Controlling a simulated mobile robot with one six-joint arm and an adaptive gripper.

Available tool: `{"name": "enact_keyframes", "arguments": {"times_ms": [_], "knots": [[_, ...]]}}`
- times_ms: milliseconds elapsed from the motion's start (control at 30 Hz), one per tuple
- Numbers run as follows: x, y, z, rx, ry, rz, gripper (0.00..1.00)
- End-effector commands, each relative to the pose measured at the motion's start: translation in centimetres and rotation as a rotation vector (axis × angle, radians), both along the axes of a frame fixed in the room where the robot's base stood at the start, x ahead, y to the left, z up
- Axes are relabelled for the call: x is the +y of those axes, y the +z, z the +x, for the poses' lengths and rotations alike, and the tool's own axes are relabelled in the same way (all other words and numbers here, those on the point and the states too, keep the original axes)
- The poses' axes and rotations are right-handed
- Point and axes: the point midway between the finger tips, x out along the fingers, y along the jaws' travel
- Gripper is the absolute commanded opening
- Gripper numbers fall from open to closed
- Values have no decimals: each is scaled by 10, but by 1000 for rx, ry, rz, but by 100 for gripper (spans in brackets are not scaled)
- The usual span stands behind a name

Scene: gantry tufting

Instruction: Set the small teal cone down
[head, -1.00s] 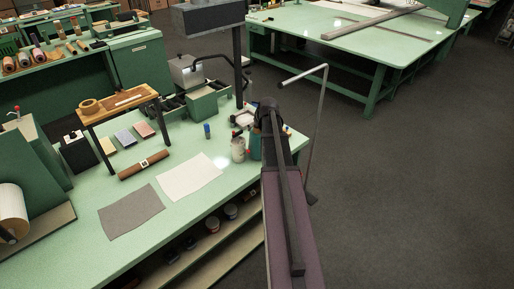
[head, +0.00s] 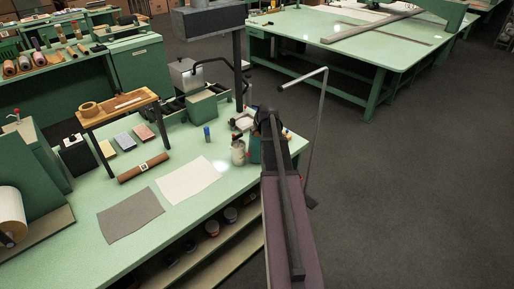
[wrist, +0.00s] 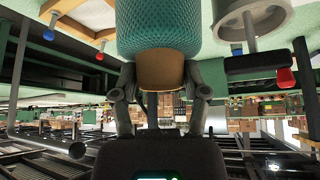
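The small teal cone (wrist: 160,35) fills the top middle of the wrist view, teal yarn around a tan core. My gripper (wrist: 160,78) has its two fingers on either side of the bare tan end and is shut on it. In the head view, a strip of the teal cone (head: 254,148) shows at the right end of the green bench (head: 120,264), beside the white jar (head: 238,153). My arm hides the rest of it and the gripper. Whether the cone's base touches the bench is hidden.
A blue-capped bottle (head: 207,134) stands left of the jar. A white sheet (head: 190,180) and a grey sheet (head: 130,214) lie flat on the bench. A green box (head: 202,106) stands behind. A bent grey pole (head: 318,130) rises right of my arm.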

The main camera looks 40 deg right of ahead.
Motion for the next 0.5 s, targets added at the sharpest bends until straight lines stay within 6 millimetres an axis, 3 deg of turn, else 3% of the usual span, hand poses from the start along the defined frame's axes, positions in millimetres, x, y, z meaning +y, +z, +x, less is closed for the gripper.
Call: {"name": "enact_keyframes", "arguments": {"times_ms": [33,100,500], "knots": [[0,0,0,2,0,1,17],[0,0,0,2,0,1,0],[0,2,0,2,1,1,0]]}}
